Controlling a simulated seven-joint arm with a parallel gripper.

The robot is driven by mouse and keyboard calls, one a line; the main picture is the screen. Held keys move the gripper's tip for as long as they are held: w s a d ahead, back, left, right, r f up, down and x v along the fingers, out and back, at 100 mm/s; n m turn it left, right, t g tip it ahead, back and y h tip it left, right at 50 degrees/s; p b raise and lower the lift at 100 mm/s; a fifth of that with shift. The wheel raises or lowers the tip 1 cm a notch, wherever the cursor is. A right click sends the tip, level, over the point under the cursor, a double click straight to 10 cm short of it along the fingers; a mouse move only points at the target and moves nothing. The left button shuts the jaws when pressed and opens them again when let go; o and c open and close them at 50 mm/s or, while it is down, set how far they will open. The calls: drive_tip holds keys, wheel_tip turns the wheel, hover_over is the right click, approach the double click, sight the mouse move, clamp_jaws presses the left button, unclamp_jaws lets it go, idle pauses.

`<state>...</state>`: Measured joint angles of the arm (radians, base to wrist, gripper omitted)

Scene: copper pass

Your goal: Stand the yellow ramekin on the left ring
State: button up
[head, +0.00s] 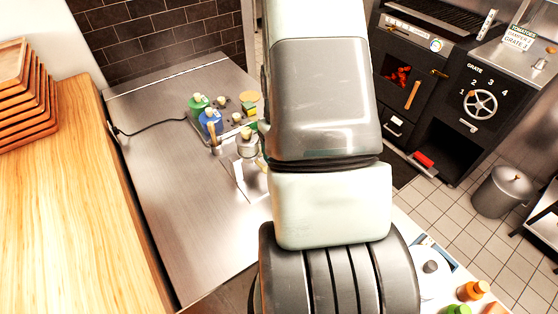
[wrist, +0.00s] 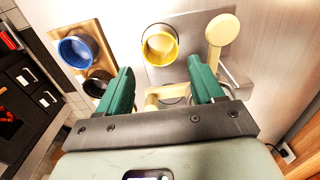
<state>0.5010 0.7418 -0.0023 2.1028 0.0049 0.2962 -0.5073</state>
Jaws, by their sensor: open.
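In the wrist view, the yellow ramekin (wrist: 160,57) is a round cup with a yellow rim and a pale inside. It lies just past the fingertips, roughly between the lines of the two fingers. My gripper (wrist: 162,66) is open, its two green fingers spread apart, with no ramekin held. I cannot tell whether the fingers reach down to the ramekin's height. I cannot clearly make out the left ring in either view. In the head view my arm covers much of the middle, and my gripper is not clearly seen.
A blue ramekin (wrist: 76,50) and a dark round cup (wrist: 97,84) are at a wooden board (wrist: 92,30). A cream round-ended piece (wrist: 222,30) stands beside the right finger. The steel counter (head: 180,200) is bare at its front; several small items crowd its back.

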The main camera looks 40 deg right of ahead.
wheel_tip(320, 180, up, 4)
drive_tip(key=shift+r, duration=0.1)
idle(2.2)
